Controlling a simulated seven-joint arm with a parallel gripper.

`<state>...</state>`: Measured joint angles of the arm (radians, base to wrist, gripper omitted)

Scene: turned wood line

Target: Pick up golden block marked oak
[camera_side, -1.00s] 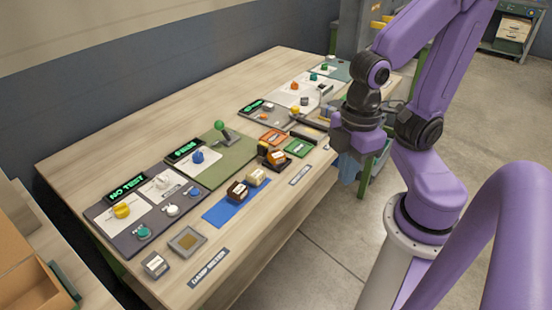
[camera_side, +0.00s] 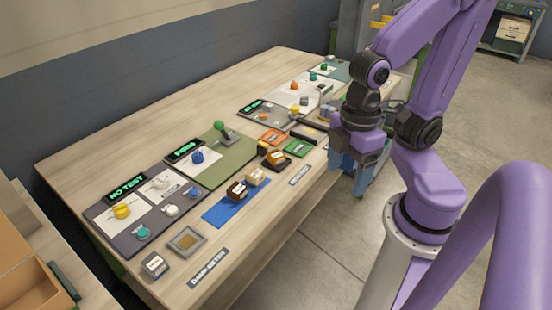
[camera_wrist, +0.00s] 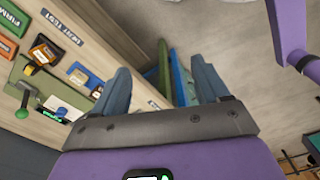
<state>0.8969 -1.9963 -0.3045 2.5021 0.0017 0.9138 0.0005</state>
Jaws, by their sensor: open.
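Three small labelled blocks stand near the table's front edge; their lettering is too small to read, so I cannot tell which is marked oak. A pale tan block (camera_side: 256,176) and a dark brown block (camera_side: 237,190) sit on a blue mat (camera_side: 222,211). An orange-brown block (camera_side: 276,157) sits in a dark holder to their upper right. In the wrist view, the orange-brown block (camera_wrist: 46,50) and the tan block (camera_wrist: 78,75) lie left of my fingers. My gripper (camera_side: 359,165) is open and empty, right of the table edge; its spread fingers also show in the wrist view (camera_wrist: 162,82).
Orange (camera_side: 273,137) and green (camera_side: 297,148) plates lie beyond the blocks. A lever with a green knob (camera_side: 219,125) stands on a green panel behind. A dark panel (camera_side: 130,235) with knobs and a grey square tray (camera_side: 187,242) are at left. The table's back is clear.

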